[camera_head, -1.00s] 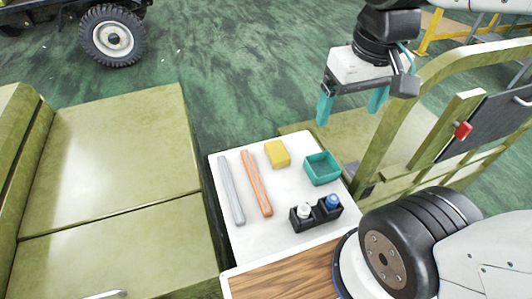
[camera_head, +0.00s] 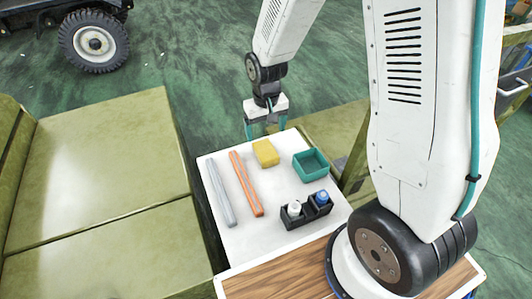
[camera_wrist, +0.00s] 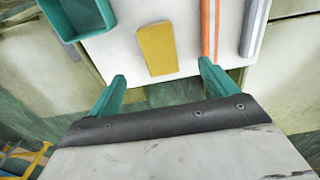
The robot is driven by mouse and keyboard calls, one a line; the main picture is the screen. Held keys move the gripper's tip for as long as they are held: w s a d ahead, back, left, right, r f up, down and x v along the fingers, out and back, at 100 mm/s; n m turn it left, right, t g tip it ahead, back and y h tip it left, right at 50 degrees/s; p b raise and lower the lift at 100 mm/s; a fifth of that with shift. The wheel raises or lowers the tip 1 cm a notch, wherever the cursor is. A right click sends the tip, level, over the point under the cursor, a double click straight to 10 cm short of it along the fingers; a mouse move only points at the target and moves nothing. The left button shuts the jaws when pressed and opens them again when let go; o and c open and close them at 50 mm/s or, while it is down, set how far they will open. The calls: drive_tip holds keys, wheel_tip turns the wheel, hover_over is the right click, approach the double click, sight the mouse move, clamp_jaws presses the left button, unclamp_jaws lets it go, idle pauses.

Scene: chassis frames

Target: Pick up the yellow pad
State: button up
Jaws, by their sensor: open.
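The yellow pad (camera_head: 265,153) lies flat on the white tabletop (camera_head: 238,244), near its far edge. In the wrist view the yellow pad (camera_wrist: 157,49) is ahead of the fingertips and roughly between their lines. My gripper (camera_head: 266,132) is open and empty, with its teal fingers spread beyond the pad's far side. In the wrist view my gripper (camera_wrist: 162,70) shows both fingers apart, with nothing between them. I cannot tell its exact height above the table.
An orange bar (camera_head: 246,184) and a grey bar (camera_head: 221,192) lie left of the pad. A teal open box (camera_head: 310,165) stands to its right. A black holder (camera_head: 306,211) with a white-capped and a blue-capped bottle is nearer. Green panels (camera_head: 100,180) flank the table.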

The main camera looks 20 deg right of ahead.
sight(266, 149)
drive_tip(key=f, duration=0.7)
drive_tip(key=w+f, duration=0.1)
drive_tip(key=f, duration=0.2)
drive_tip(key=shift+d+f, duration=0.15)
drive_tip(key=shift+f, duration=0.25)
drive_tip(key=c, duration=1.1)
